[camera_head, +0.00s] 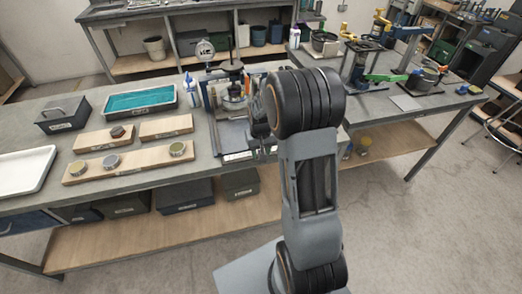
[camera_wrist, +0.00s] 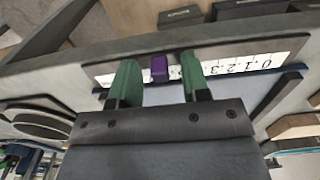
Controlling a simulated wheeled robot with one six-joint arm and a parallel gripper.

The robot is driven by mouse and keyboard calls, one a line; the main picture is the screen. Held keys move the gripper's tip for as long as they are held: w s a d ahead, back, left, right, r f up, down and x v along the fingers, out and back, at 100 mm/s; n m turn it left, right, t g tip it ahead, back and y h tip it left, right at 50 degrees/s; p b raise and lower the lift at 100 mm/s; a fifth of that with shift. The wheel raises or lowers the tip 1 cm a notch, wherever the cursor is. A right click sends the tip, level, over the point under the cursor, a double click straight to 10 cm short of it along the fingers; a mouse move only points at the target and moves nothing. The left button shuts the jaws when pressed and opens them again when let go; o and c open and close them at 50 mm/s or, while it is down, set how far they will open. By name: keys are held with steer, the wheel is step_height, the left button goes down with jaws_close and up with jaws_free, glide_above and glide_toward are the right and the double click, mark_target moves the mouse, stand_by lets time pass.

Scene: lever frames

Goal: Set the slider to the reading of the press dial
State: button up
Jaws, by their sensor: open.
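The purple slider (camera_wrist: 158,68) shows in the wrist view on a white scale strip (camera_wrist: 236,68) with black marks and numbers. The numbers 0 to 3 run from right to left there; the slider stands left of the 3. My gripper (camera_wrist: 158,61) has its two green fingers apart, one on each side of the slider. I cannot tell whether they touch it. The green fingers partly cover the scale. In the head view the press dial (camera_head: 205,48) is a round pale gauge by the press (camera_head: 233,88); its reading is too small to make out. My arm hides the slider there.
On the grey bench (camera_head: 45,140) stand a teal-lined tray (camera_head: 140,100), a dark box (camera_head: 63,112), a white tray (camera_head: 22,171) and wooden boards with small discs (camera_head: 128,162). A second bench (camera_head: 395,115) with tools stands at the right.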

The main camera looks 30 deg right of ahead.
mark_target(259, 151)
jaws_close()
stand_by(0.3)
steer(key=shift+w+a, duration=0.1)
steer(key=shift+a, duration=0.2)
jaws_free()
stand_by(0.4)
step_height(259, 151, up, 14)
stand_by(0.5)
steer(key=shift+f, duration=0.1)
stand_by(0.3)
